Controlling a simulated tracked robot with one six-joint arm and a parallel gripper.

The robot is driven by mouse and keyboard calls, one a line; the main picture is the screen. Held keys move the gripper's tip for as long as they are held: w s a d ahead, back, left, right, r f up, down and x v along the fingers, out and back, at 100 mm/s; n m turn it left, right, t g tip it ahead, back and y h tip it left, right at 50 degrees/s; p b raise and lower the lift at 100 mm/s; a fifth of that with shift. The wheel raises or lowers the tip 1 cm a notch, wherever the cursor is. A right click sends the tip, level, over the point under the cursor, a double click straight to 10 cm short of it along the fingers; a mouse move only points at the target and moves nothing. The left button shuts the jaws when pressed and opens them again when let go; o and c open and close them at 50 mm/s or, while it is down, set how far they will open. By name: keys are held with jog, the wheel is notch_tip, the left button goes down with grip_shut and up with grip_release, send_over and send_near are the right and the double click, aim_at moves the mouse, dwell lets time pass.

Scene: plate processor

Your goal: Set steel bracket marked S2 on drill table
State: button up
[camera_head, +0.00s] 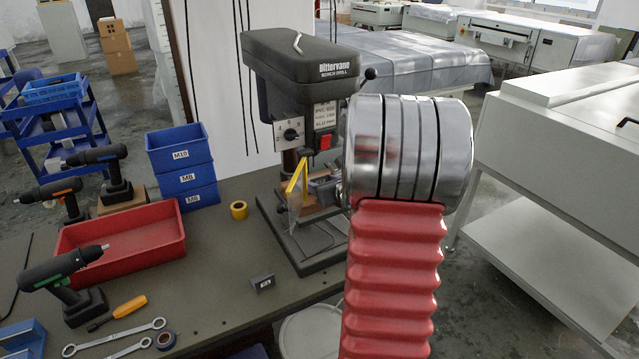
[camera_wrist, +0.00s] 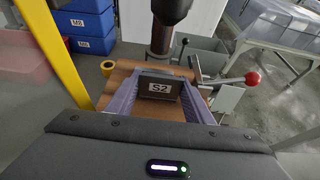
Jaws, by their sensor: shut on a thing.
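The dark steel bracket marked S2 (camera_wrist: 159,88) shows in the wrist view, its white label facing the camera. My gripper (camera_wrist: 160,97) is shut on it, with a purple-grey finger on each side. The brown board of the drill table (camera_wrist: 119,73) lies under and around the bracket. I cannot tell whether the bracket touches it. In the head view, the bench drill (camera_head: 303,75) stands on the bench, and my arm hides part of the drill table (camera_head: 316,214) and the gripper. The drill's dark column (camera_wrist: 163,38) rises behind the bracket.
A yellow-framed guard (camera_head: 296,185) stands left of the drill table. A red-knobbed lever (camera_wrist: 252,79) juts in at the right. Another small labelled bracket (camera_head: 262,282) sits on the bench. Blue bins (camera_head: 182,165), yellow tape (camera_head: 239,210) and a red tray (camera_head: 122,243) lie left.

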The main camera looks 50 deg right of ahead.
jog(key=shift+f, duration=0.1)
jog(key=o, duration=1)
jog(key=shift+c, duration=0.2)
jog(key=shift+s+a+r, duration=0.1)
jog(key=shift+s+r, duration=0.2)
jog(key=shift+s, duration=0.05)
jog(key=v, duration=1.1)
jog(key=shift+s, duration=0.2)
